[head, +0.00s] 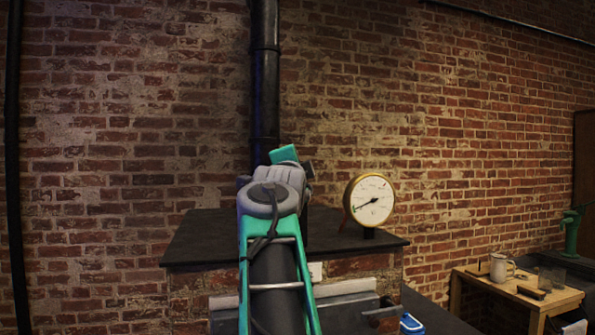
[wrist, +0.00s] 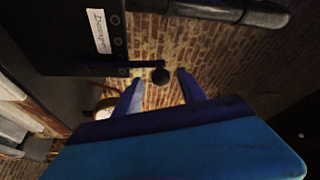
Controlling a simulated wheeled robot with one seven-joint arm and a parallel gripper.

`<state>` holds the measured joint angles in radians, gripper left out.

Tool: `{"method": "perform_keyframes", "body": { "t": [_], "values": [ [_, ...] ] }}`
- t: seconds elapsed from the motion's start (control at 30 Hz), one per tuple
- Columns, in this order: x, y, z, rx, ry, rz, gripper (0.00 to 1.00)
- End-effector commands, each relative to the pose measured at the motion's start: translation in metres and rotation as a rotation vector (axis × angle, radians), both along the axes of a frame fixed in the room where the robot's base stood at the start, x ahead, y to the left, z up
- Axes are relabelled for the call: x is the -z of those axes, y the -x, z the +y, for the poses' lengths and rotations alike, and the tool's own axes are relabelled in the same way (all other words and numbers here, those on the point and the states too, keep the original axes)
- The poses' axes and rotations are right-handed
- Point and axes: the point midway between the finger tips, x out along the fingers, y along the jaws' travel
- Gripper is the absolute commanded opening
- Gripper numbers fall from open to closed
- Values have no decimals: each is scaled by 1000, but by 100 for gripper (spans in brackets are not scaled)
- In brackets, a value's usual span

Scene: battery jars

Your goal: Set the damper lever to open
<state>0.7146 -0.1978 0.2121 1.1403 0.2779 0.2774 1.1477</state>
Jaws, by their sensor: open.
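A dark plate with a white label reading "Damper" (wrist: 98,30) shows at the upper left of the wrist view. The damper lever's round black knob (wrist: 160,76) stands just to the right of the plate, on a short dark rod. My gripper (wrist: 160,76) is open, with one fingertip on each side of the knob; I cannot tell whether either touches it. In the head view my arm covers the lever and plate, and my gripper's fingers are hidden. The lever's set position cannot be read.
A black stove pipe (head: 265,80) rises along the brick wall behind my arm. A brass-rimmed gauge (head: 370,200) stands on the dark stove top (head: 200,245). At right, a wooden table (head: 540,300) holds a mug (head: 501,268) and small items. A blue object (head: 411,323) lies below the stove.

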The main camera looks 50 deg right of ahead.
Motion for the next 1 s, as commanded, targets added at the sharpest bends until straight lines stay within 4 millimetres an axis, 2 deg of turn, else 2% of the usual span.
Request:
{"method": "perform_keyframes", "body": {
  "t": [0.1, 0.27, 0.73, 0.77, 0.87, 0.97, 1.0],
  "values": [
    [7, 15, 23, -3, 0, -2, 48],
    [9, 27, 42, -3, 0, -1, 48],
    [11, 27, 47, -8, -4, 15, 48],
    [16, 23, 49, -16, -6, 33, 48],
    [48, -3, 67, -80, -19, 157, 48],
    [109, -39, 104, -201, -25, 372, 48],
    [136, -51, 123, -261, -20, 471, 48]
  ]
}}
